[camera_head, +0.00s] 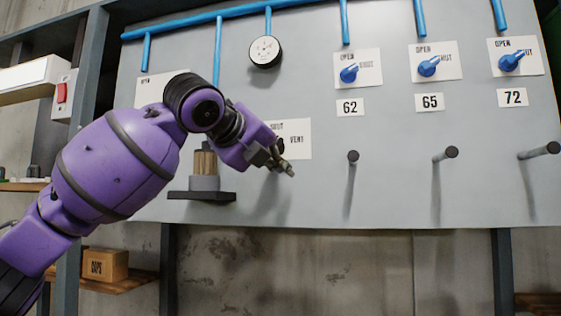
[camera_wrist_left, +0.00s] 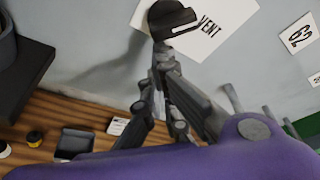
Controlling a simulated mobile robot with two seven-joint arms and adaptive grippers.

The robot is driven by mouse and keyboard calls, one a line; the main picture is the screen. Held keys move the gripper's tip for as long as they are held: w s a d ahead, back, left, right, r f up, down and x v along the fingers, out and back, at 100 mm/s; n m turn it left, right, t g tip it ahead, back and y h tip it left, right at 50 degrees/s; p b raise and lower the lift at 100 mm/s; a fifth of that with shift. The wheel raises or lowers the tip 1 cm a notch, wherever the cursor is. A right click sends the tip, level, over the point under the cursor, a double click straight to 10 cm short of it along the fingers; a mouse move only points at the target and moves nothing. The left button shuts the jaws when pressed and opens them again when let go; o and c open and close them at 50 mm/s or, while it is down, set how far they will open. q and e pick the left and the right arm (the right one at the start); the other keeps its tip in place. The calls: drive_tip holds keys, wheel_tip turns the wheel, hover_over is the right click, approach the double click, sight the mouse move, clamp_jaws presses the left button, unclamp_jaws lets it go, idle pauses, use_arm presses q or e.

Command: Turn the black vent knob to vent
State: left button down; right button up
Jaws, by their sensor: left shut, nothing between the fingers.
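The black vent knob (camera_wrist_left: 170,18) shows at the top of the left wrist view, on a white label plate (camera_wrist_left: 225,18) lettered VENT. A short white line on the knob lies on the side nearer that word. In the head view the plate (camera_head: 300,146) shows partly, with SHUT and VENT on it; my left gripper hides the knob there. My left gripper (camera_head: 288,171) is shut and empty, just in front of the plate. In the left wrist view its fingertips (camera_wrist_left: 160,58) are close below the knob; whether they touch it I cannot tell. My right gripper is out of view.
The grey panel carries blue knobs (camera_head: 349,73) over labels 62, 65 and 72. Black-tipped pegs (camera_head: 353,156) stick out below them. A gauge (camera_head: 265,51) hangs above. A small dark shelf (camera_head: 202,196) with a cylinder on it juts out below my wrist.

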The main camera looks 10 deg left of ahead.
use_arm(q)
drive_tip(key=a+m, duration=0.1)
drive_tip(key=m+y, duration=0.1)
drive_tip(key=shift+a+f+m, duration=0.1)
drive_tip(key=shift+a+m, duration=0.3)
drive_tip(key=shift+a, duration=0.15)
idle(0.6)
